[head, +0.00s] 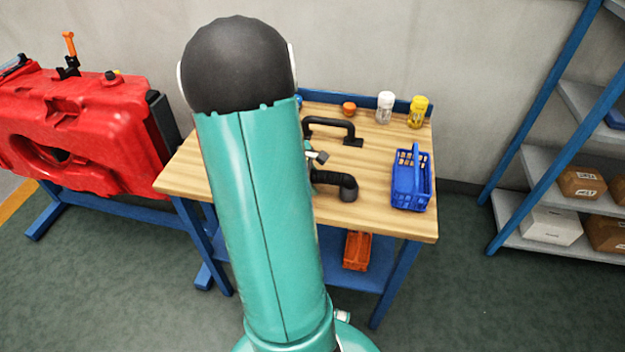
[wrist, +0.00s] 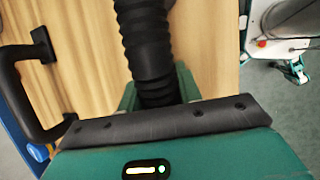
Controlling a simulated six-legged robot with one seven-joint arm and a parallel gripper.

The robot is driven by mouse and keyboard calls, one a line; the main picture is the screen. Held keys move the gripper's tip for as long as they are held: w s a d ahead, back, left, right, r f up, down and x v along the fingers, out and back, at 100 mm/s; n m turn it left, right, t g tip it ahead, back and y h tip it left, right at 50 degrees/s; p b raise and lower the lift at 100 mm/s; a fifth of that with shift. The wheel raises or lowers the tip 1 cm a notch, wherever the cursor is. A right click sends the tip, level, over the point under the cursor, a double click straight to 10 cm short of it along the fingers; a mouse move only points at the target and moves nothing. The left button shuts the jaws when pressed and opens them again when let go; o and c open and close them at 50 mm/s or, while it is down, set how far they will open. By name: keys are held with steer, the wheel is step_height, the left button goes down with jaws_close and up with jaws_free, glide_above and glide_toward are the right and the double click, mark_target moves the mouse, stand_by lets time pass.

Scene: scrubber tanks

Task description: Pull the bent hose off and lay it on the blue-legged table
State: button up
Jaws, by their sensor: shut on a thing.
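The bent hose (head: 338,184) is black and ribbed, with a downturned elbow end. In the head view it is over the front middle of the blue-legged table (head: 385,222); whether it touches the wooden top is hard to tell. In the wrist view the ribbed hose (wrist: 146,48) runs away from between the green fingers of my gripper (wrist: 158,92), which is shut on it. My arm hides the gripper and the hose's near end in the head view.
On the table are a black handle (head: 330,128), a blue basket (head: 410,180), a white-capped jar (head: 385,107), a yellow jar (head: 418,112) and an orange cap (head: 349,108). An orange bin (head: 357,250) sits on the lower shelf. A red tank (head: 85,130) stands left, shelving (head: 555,165) right.

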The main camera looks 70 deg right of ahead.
steer(key=shift+r, duration=0.1)
steer(key=o, duration=1.7)
steer(key=shift+a, duration=0.1)
steer(key=shift+v, duration=2.25)
steer(key=shift+r, duration=2.5)
